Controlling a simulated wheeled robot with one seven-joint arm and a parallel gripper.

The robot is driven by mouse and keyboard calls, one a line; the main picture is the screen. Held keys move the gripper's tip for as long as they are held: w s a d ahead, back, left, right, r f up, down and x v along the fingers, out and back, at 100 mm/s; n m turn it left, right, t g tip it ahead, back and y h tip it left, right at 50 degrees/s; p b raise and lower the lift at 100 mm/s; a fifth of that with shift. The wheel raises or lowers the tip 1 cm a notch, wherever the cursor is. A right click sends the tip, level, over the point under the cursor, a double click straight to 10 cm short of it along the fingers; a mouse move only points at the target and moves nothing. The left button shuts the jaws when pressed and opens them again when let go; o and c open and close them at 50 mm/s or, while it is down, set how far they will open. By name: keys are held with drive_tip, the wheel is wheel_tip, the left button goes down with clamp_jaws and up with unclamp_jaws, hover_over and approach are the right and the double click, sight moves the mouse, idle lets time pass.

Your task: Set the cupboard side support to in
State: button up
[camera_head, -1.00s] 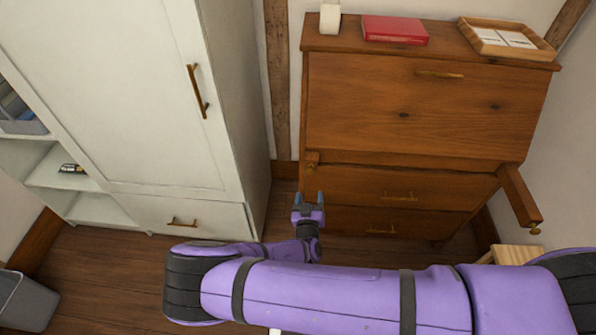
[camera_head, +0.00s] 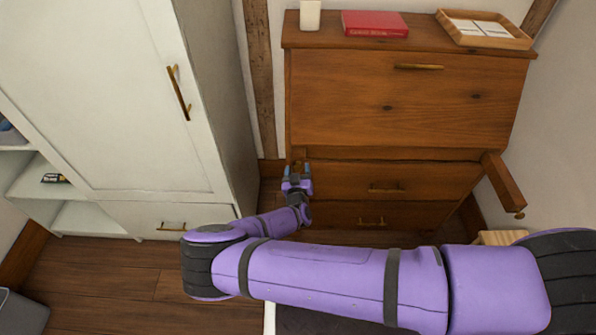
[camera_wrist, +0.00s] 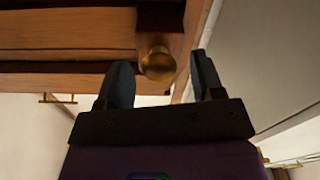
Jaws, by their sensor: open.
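The cupboard side support (camera_head: 298,153) is the short wooden bar at the left of the wooden bureau (camera_head: 400,105), beside the white cupboard. In the head view only its small end shows above my gripper (camera_head: 297,170). How far it sticks out is hard to tell. In the wrist view its round brass knob (camera_wrist: 157,64) appears between my two dark fingertips. My gripper is open, with a finger on each side of the knob; I cannot tell whether they touch it. The other side support (camera_head: 503,184), at the bureau's right, is clearly pulled out.
The white cupboard (camera_head: 105,95) stands close on the left. The bureau's flap is shut, with drawers (camera_head: 395,181) below. A red book (camera_head: 375,23) and wooden tray (camera_head: 485,29) lie on top. A wooden stool-like piece (camera_head: 500,237) is at lower right.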

sight(298, 161)
drive_tip(key=shift+c, duration=0.2)
clamp_jaws()
drive_tip(key=w, duration=0.4)
drive_tip(key=shift+w+d, duration=0.1)
drive_tip(key=shift+w, duration=0.25)
drive_tip(key=shift+r, duration=0.1)
drive_tip(key=shift+o, duration=0.2)
unclamp_jaws()
drive_tip(key=shift+w, duration=0.1)
drive_tip(key=s, duration=1.1)
drive_tip(key=shift+a, duration=0.2)
